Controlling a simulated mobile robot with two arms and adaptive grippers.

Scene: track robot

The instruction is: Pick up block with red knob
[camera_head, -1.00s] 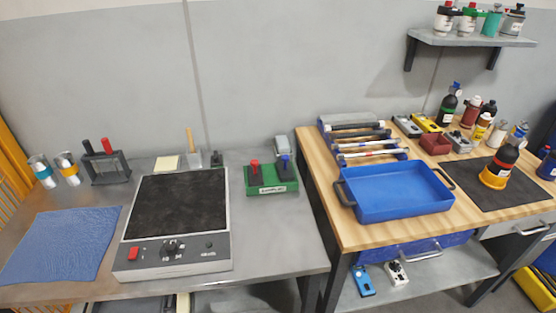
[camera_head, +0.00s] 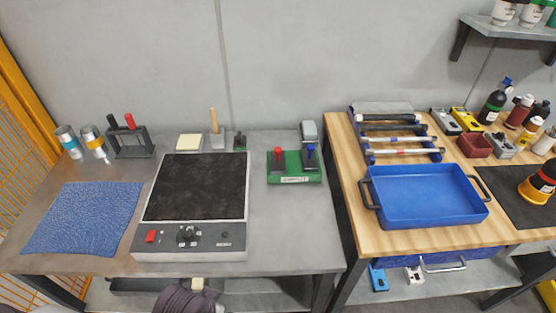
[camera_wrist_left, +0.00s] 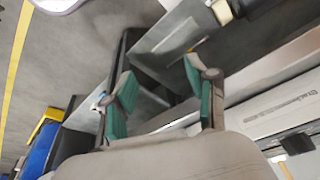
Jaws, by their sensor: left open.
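The block with the red knob (camera_head: 278,155) stands upright in the left part of a green holder (camera_head: 295,179) on the grey bench. A block with a blue knob (camera_head: 310,155) stands to its right in the same holder. My left gripper (camera_wrist_left: 162,92) shows in the left wrist view, with its two green-padded fingers spread apart and nothing between them. It is low near the bench's front edge, well away from the block. My right gripper is in neither view.
A heating plate (camera_head: 195,190) with a dark top lies left of the holder. A blue cloth (camera_head: 85,217) and a black rack (camera_head: 132,143) are farther left. A blue tray (camera_head: 425,195) sits on the wooden bench. Bare grey bench lies in front of the holder.

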